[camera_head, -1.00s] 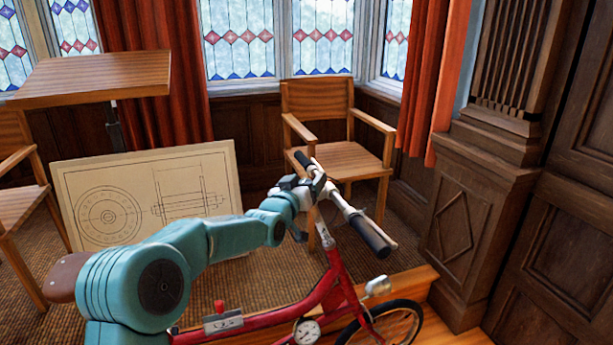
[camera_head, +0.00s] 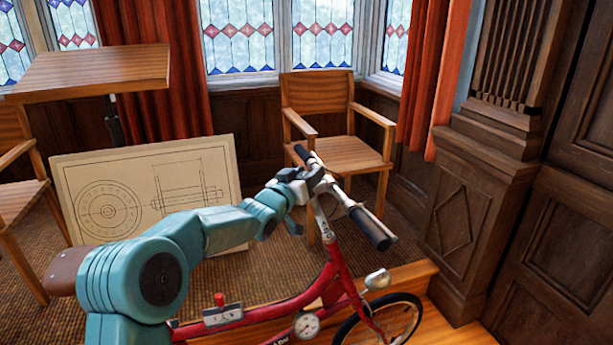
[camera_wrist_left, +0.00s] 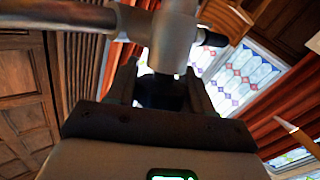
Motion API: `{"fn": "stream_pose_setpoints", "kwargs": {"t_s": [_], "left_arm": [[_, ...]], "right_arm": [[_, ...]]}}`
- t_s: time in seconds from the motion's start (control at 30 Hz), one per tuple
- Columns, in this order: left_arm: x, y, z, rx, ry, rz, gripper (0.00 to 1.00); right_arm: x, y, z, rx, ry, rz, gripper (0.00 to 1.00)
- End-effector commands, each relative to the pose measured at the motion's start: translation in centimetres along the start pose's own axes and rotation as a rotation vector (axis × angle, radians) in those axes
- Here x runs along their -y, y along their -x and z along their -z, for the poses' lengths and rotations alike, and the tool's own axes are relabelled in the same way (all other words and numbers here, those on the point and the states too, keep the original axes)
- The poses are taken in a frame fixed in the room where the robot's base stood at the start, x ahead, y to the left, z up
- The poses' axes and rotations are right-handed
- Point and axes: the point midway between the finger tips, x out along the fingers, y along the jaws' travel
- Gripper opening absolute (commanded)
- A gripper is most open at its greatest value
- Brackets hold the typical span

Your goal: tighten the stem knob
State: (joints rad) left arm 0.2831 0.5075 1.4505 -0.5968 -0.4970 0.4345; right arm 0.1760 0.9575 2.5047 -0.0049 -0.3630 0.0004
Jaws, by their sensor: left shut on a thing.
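A red bicycle (camera_head: 330,284) stands in front of me with its handlebar (camera_head: 342,197) at the middle of the head view. My left gripper (camera_head: 314,182) is at the handlebar stem. In the left wrist view my left gripper (camera_wrist_left: 162,90) is shut on the dark stem knob (camera_wrist_left: 161,92), just below the grey stem clamp (camera_wrist_left: 174,38). The knob is dark and partly hidden by the fingers. In the head view my gripper hides it. My right gripper is in neither view.
A red-topped lever box (camera_head: 222,314) and a round dial (camera_head: 306,325) sit on the bicycle frame. A wooden armchair (camera_head: 345,150) stands behind the handlebar. A drawing board (camera_head: 225,160) leans to the left. A carved wooden cabinet (camera_head: 455,225) stands to the right.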

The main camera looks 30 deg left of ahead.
Motion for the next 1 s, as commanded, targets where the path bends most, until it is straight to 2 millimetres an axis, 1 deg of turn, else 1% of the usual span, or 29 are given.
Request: {"fn": "stream_pose_setpoints", "kwargs": {"t_s": [0.17, 0.3, 0.4, 0.5, 0.7, 1.0], "left_arm": [[-0.1, 0.0, 0.5, 0.003, -0.025, -0.111, 0.21], [-0.4, 0.0, 0.7, 0.004, -0.05, -0.22, 0.21], [-0.5, 0.0, 0.6, 0.002, -0.068, -0.298, 0.21], [-0.6, 0.1, 0.4, 0.002, -0.084, -0.369, 0.21], [-0.8, 0.2, 0.1, 0.0, -0.114, -0.482, 0.21], [-1.0, 0.3, 0.0, -0.002, -0.133, -0.565, 0.21]], "right_arm": [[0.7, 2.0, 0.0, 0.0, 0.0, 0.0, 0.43], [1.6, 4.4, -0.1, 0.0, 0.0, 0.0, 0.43], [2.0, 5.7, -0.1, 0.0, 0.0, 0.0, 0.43], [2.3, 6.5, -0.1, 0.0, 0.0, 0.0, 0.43], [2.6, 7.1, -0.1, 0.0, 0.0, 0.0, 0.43], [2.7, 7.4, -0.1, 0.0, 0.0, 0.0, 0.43]]}}
